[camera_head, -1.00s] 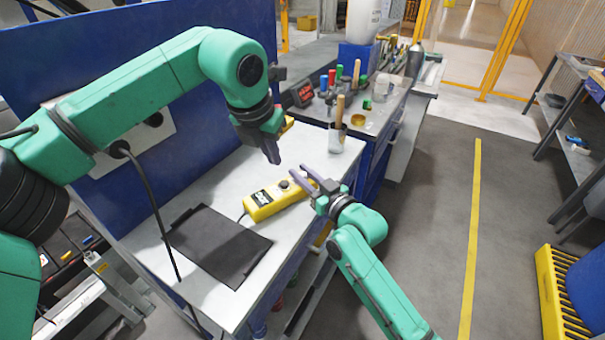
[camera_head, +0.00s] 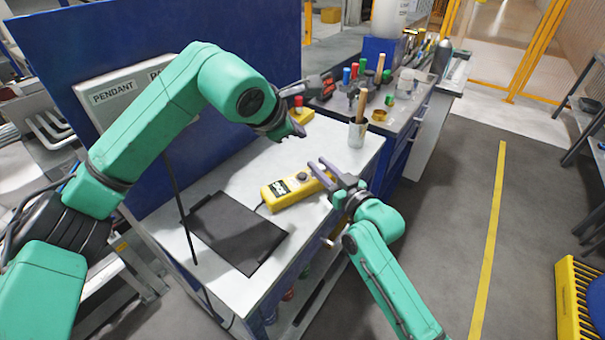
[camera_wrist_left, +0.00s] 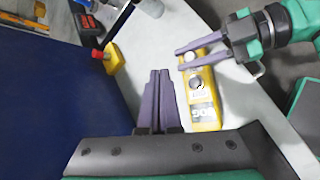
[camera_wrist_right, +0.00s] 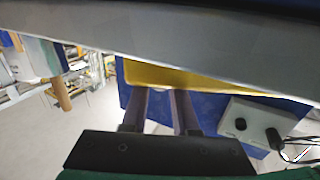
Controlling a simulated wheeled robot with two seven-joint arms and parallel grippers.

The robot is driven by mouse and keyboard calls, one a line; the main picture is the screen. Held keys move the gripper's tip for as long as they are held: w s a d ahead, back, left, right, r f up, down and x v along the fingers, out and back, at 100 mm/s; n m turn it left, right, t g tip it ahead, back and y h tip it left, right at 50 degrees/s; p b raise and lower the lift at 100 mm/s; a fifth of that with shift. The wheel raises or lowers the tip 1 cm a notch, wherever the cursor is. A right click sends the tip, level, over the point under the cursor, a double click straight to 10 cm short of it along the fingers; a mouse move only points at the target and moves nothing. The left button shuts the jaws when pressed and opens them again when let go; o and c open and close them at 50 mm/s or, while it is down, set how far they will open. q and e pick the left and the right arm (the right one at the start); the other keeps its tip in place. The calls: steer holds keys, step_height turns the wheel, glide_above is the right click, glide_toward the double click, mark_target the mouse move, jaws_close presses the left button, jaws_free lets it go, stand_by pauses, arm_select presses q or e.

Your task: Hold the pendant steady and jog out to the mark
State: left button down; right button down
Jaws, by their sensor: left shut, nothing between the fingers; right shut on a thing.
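The pendant (camera_head: 283,194) is a yellow box with a dark display and a round knob, lying on the white bench top (camera_head: 225,180). My right gripper (camera_head: 328,172) is shut on its right end; the left wrist view also shows these fingers (camera_wrist_left: 200,46) at the end of the pendant (camera_wrist_left: 203,113). The right wrist view shows a yellow surface (camera_wrist_right: 180,77) at the fingertips. My left gripper (camera_head: 297,130) is shut and empty, above the bench and beyond the pendant; its fingers (camera_wrist_left: 157,80) touch each other. A yellow stripe (camera_head: 492,230) runs along the floor.
A dark mat (camera_head: 237,232) lies left of the pendant. A yellow box with a red button (camera_head: 300,113) stands near my left gripper. A cup holding a wooden-handled tool (camera_head: 357,134) stands at the bench corner. Grey floor is open around the stripe; a yellow crate (camera_head: 567,300) is at right.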

mark_target(302, 176)
arm_select(q)
steer(key=shift+f, duration=4.4)
steer(key=shift+f, duration=0.1)
steer(key=shift+f, duration=0.3)
steer(key=shift+f, duration=0.55)
stand_by(2.2)
steer(key=shift+r, duration=0.95)
